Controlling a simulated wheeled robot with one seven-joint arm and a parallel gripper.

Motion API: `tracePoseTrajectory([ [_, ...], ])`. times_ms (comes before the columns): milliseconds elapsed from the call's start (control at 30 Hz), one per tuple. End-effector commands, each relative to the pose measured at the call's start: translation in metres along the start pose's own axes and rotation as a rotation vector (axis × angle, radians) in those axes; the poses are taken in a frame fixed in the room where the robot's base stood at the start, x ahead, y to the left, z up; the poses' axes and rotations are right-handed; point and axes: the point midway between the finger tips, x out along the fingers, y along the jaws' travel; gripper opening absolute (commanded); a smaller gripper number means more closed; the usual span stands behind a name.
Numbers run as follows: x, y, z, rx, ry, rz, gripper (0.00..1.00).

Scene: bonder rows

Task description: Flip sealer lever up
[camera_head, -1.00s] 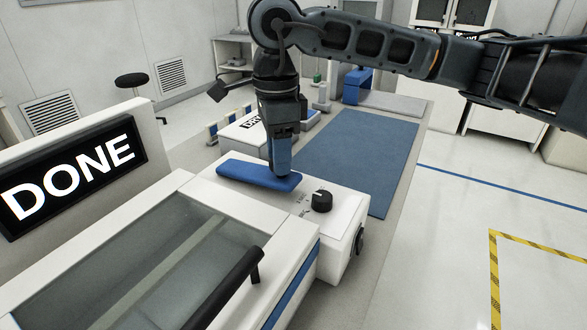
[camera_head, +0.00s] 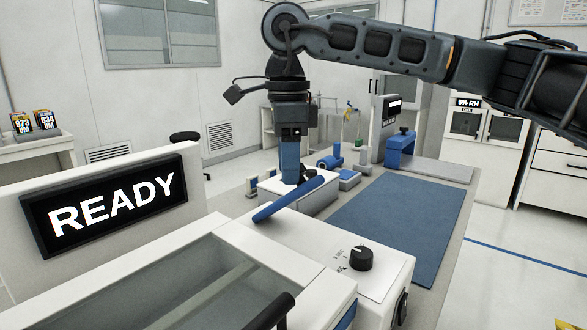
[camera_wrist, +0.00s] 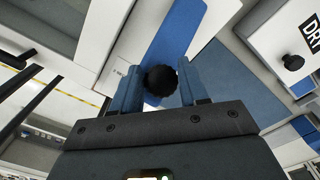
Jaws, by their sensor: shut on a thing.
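The sealer is a white box (camera_head: 377,283) with a black dial (camera_head: 361,258) on its top. Its lever is a blue bar (camera_head: 285,200), now tilted, with its far right end raised off the box. A black knob (camera_wrist: 160,80) is by the lever's end. My gripper (camera_head: 304,178) is at that raised end, with its blue fingers pointing down. In the wrist view my gripper (camera_wrist: 162,88) has the black knob between its fingers, shut on it, and the blue bar (camera_wrist: 172,38) runs away beyond. The exact finger contact is partly hidden.
A screen (camera_head: 115,203) reading READY stands at the left, behind a glass-lidded machine (camera_head: 200,275) with a black handle (camera_head: 272,312). A blue mat (camera_head: 400,215) lies to the right. Other small equipment stands behind my gripper.

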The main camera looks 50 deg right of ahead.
Motion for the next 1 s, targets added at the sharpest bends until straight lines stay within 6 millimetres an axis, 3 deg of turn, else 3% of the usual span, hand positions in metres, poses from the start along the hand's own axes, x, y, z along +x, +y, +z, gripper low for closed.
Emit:
tracePoseTrajectory([
  [33,-0.0007,-0.0108,0.0000,0.019,-0.008,-0.026,0.00],
  [400,-0.0038,-0.0115,0.0006,0.020,-0.011,-0.029,0.00],
  [433,-0.0039,-0.0115,0.0006,0.020,-0.011,-0.028,0.49],
  [600,-0.0041,-0.0111,0.0007,0.019,-0.011,-0.029,0.65],
  [1000,-0.0046,-0.0097,0.0008,0.016,-0.008,-0.026,0.65],
])
